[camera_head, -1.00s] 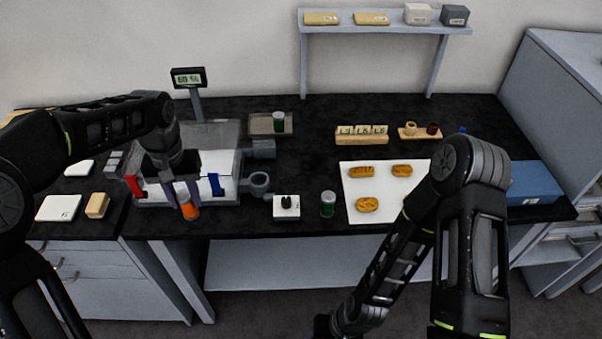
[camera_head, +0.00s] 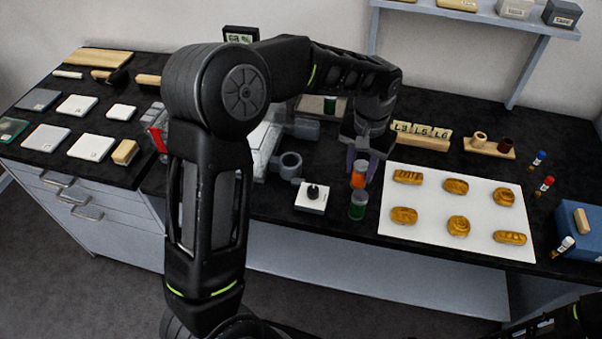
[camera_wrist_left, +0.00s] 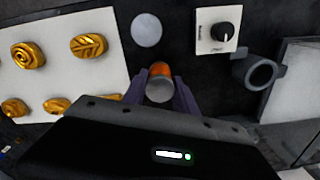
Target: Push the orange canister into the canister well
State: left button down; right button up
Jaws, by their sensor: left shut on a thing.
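My left gripper (camera_head: 361,163) has purple fingers and is shut on the orange canister (camera_head: 358,180). In the left wrist view the canister (camera_wrist_left: 160,90) sits between the fingertips (camera_wrist_left: 160,86), its grey lid toward the camera. In the head view the canister appears just above and behind a green canister (camera_head: 358,207). A grey ring-shaped well (camera_head: 288,166) projects from the device to the left of the gripper; it appears empty. In the left wrist view the well (camera_wrist_left: 258,72) is to the right, apart from the canister. My right gripper is out of view.
A white dial block (camera_head: 312,197) stands between the well and the green canister. A white board with several pastries (camera_head: 458,226) lies to the right. A labelled wooden block (camera_head: 420,137) stands behind. My left arm hides much of the device.

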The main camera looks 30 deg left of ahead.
pick_arm(q)
jog(key=shift+f, duration=0.25)
jog(key=s+a+r+n+b, duration=0.1)
jog(key=s+a+r+n, duration=0.1)
jog(key=a+r, duration=0.3)
jog(key=s+a+r+n+b, duration=0.1)
jog(key=a+r, duration=0.4)
jog(key=a, duration=0.7)
jog(key=s+n, duration=0.1)
jog(key=n, duration=0.1)
jog(key=shift+n, duration=0.3)
notch_tip(320, 180, down, 6)
jog(key=shift+f, duration=0.2)
